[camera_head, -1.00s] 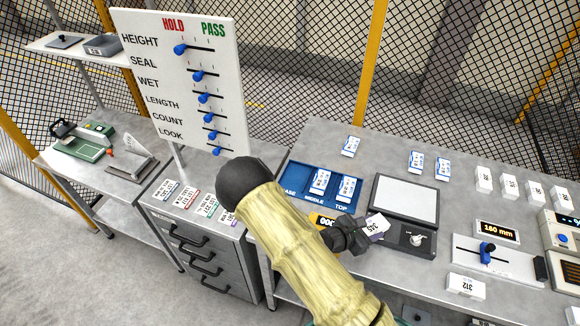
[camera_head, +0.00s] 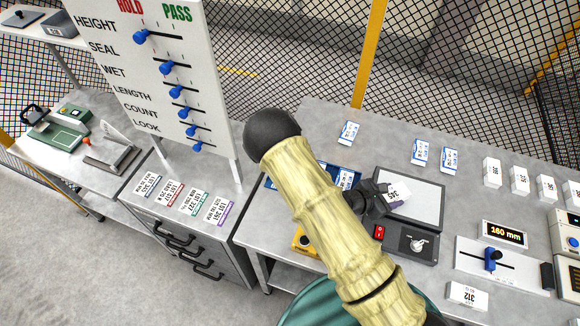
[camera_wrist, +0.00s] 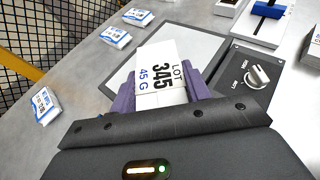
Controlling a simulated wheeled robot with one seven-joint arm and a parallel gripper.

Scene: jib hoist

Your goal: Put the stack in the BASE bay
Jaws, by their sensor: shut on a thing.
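My gripper (camera_head: 384,194) is shut on a white stack (camera_head: 399,194) and holds it over the pale pad of the grey device. In the wrist view the stack (camera_wrist: 163,72) reads "LOT 345, 45 G" between the purple fingers (camera_wrist: 160,94). Whether it touches the pad is hard to tell. The blue bay tray (camera_head: 270,184) lies left of my gripper, mostly behind my arm. A white-and-blue packet (camera_head: 346,179) shows at its right end. The BASE bay's lettering and inside are hidden now.
The grey device (camera_head: 432,206) has a red switch and a knob. Loose packets (camera_head: 348,132) lie at the back, and white boxes (camera_head: 492,172) stand at the right. A yellow device (camera_head: 303,242) is partly hidden by my arm. The HOLD/PASS board (camera_head: 150,80) stands at the left.

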